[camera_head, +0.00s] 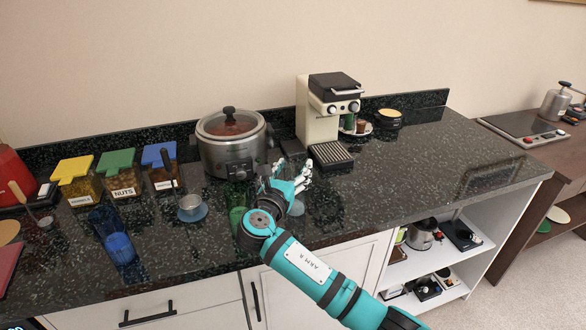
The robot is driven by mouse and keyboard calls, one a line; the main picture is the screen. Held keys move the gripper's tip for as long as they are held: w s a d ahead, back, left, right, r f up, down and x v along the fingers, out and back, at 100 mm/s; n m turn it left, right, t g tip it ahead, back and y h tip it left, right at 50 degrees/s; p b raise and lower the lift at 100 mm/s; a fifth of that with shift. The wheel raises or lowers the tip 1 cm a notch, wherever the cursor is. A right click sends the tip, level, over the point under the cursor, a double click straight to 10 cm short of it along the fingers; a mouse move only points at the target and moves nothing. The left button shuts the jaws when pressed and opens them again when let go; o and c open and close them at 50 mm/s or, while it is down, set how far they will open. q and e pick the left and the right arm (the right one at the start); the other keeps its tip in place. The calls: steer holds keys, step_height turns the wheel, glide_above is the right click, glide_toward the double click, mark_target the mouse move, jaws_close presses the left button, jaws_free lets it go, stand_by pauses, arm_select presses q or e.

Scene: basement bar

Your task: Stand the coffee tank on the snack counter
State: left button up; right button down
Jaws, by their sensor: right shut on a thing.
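My right gripper (285,187) reaches over the dark speckled counter (365,195), in front of the cream and black coffee machine (322,118). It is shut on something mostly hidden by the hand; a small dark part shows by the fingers. I cannot tell whether this is the coffee tank, and I cannot make out a separate tank elsewhere. A bluish piece (297,208) shows just below the hand; I cannot tell if it is held. My left gripper is not in view.
A slow cooker (232,148) stands behind the hand. The counter's right part is clear. A kettle (554,103) stands on the far-right unit.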

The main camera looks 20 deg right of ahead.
steer(key=shift+c, duration=2.3)
jaws_free()
steer(key=shift+f, duration=0.1)
steer(key=shift+r, duration=0.2)
steer(key=b+v, duration=0.1)
steer(key=v, duration=1.1)
steer(key=shift+b, duration=0.4)
